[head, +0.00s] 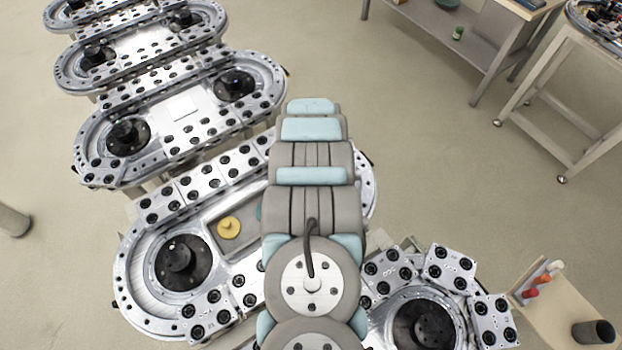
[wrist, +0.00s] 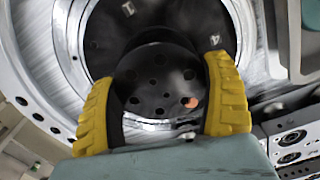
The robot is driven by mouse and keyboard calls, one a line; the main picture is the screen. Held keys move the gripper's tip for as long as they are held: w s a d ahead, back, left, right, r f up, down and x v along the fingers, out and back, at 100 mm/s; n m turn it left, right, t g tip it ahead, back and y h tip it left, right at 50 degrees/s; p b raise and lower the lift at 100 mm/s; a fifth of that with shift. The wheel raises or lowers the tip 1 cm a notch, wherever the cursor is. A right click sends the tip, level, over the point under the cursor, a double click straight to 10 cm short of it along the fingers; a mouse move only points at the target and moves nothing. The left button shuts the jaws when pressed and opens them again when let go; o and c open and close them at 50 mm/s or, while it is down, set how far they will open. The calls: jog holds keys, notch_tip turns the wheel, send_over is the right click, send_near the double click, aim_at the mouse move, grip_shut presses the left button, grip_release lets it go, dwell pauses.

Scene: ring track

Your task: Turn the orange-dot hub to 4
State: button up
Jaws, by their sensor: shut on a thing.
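The orange-dot hub (wrist: 155,78) is a round black knob with several holes in its face, in the middle of the wrist view. Its orange dot (wrist: 193,102) sits at the lower right of the face. Behind it is a dark disc (wrist: 165,20) with a white 1 at the upper left and a white 4 at the upper right. My gripper (wrist: 160,74) has its yellow ribbed fingers on the left and right sides of the hub, shut on it. In the head view my arm covers the gripper and this hub.
Silver ring tracks with black hubs, such as one at the left (head: 180,258) and one at the lower right (head: 425,325), lie around my arm. A yellow knob (head: 228,227) stands in a tray beside my arm. A wooden stand (head: 565,310) is at the lower right; open floor lies left.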

jog(key=n+p, duration=0.1)
jog(key=n, duration=0.5)
jog(key=shift+n+p, duration=0.8)
jog(key=shift+n, duration=1.7)
jog(key=o, duration=1)
jog(key=shift+r, duration=6)
